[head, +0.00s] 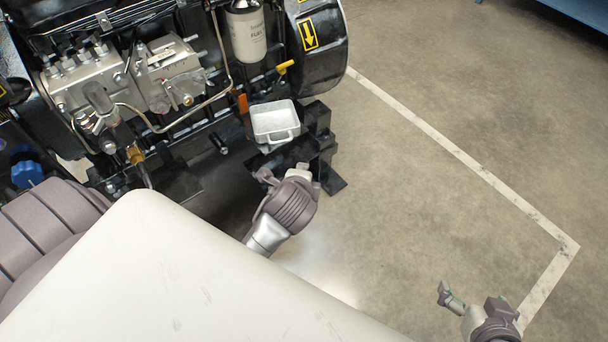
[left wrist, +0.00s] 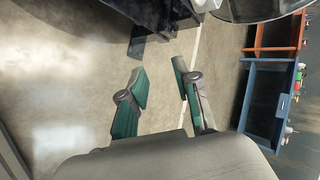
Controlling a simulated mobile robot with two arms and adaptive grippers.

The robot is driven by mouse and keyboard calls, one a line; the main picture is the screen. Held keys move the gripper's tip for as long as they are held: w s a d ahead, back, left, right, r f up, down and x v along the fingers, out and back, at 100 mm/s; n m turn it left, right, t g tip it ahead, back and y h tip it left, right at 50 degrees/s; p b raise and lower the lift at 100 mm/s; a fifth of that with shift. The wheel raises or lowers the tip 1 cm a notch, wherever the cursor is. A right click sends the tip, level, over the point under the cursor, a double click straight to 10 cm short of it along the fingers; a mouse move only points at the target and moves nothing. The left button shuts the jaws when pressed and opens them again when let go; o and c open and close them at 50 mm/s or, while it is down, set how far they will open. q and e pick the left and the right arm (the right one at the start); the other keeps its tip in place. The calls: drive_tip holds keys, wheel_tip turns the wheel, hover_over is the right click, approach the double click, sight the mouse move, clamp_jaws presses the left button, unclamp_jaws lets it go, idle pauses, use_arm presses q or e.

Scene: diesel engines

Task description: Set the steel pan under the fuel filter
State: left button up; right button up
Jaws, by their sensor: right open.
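The steel pan (head: 262,135) is a small, bright rectangular tray with a handle on its near side. It sits level on black metal at the foot of the engine, and looks empty. The white fuel filter (head: 247,36) hangs on the engine, above and slightly left of the pan in the picture. My left gripper (head: 285,173) is just on the near side of the pan, apart from it. In the left wrist view its two green-padded fingers (left wrist: 160,72) are spread with nothing between them. My right gripper (head: 472,297) is open and empty at the lower right, far from the pan.
The diesel engine (head: 185,85) fills the upper left, with a yellow-handled valve (head: 285,67) near the filter. Black stand parts (head: 318,130) lie right of the pan. The concrete floor to the right is clear, with a white line (head: 450,147). Blue shelving (left wrist: 265,95) stands farther off.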

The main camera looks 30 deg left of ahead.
use_arm(q)
drive_tip(key=s+d+r+n+h, duration=0.3)
drive_tip(key=s+d+n+h, duration=0.2)
drive_tip(key=s+n, duration=0.4)
drive_tip(key=d+n, duration=0.1)
drive_tip(key=n, duration=0.2)
drive_tip(key=shift+s+r+h, duration=0.15)
drive_tip(key=shift+r+h, duration=0.15)
